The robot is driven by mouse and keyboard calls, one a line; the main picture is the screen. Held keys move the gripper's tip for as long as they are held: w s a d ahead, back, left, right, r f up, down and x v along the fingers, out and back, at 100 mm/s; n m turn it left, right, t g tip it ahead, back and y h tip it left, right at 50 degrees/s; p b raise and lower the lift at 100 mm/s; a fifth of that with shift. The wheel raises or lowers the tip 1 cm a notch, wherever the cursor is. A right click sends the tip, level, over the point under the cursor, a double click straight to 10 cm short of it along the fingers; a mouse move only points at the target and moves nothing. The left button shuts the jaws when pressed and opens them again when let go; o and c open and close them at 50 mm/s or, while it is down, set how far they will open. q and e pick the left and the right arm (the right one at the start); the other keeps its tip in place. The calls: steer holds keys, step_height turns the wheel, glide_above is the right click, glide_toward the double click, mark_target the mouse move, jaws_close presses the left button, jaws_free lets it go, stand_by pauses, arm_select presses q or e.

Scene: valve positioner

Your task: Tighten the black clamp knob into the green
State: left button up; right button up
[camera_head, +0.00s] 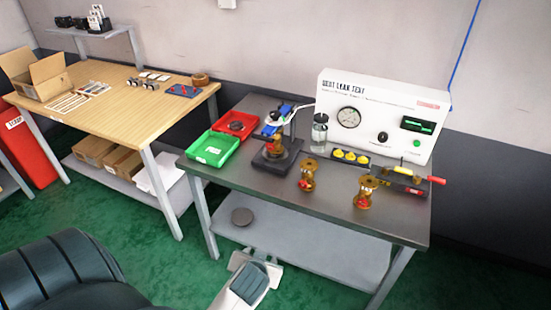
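The clamp knob is too small to identify for certain. A black-based fixture (274,160) stands on the grey metal bench, holding a brass-coloured part (276,147) upright under a blue and white head (275,119). A dark fixture (402,182) with a red end (437,180) lies at the bench's right. A small black round knob (383,136) is on the front of the white leak test panel (365,88), left of a green-lit display (417,125). No green band on a clamp can be made out. Neither gripper's fingers can be made out.
Two brass valve bodies (307,173) (366,192) stand on the grey bench (230,177). Red (226,125) and green (211,149) trays are at its left. A jar (319,133) and yellow parts (350,154) sit before the panel. A wooden table (125,115) stands left.

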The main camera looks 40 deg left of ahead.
steer(key=s+d+f+g, duration=0.1)
steer(key=s+f, duration=0.3)
steer(key=f, duration=0.4)
steer(key=s+f, duration=0.4)
steer(key=f, duration=0.5)
arm_select(q)
steer(key=w+a+r+n+t+y, duration=0.2)
steer(key=w+r, duration=0.4)
steer(key=w, duration=0.3)
steer(key=w+a+r+n+t+y, duration=0.1)
steer(key=w+a+r+t+y, duration=0.1)
steer(key=w+a+r, duration=0.3)
steer(key=w+a+r+n+t+y, duration=0.2)
steer(key=w+r, duration=0.6)
steer(key=w, duration=0.5)
steer(key=shift+w+a+r+n+y, duration=0.15)
steer(key=shift+a+n+y, duration=0.15)
steer(key=shift+a+y, duration=0.75)
arm_select(e)
steer(key=s+d+f, duration=0.2)
steer(key=s+f, duration=0.7)
steer(key=s, duration=0.3)
steer(key=shift+s+d+g, duration=0.3)
steer(key=shift+s+g, duration=0.1)
arm_select(q)
steer(key=shift+a+r+h, duration=0.1)
steer(key=shift+a+h, duration=0.15)
arm_select(e)
steer(key=shift+w+a, duration=0.1)
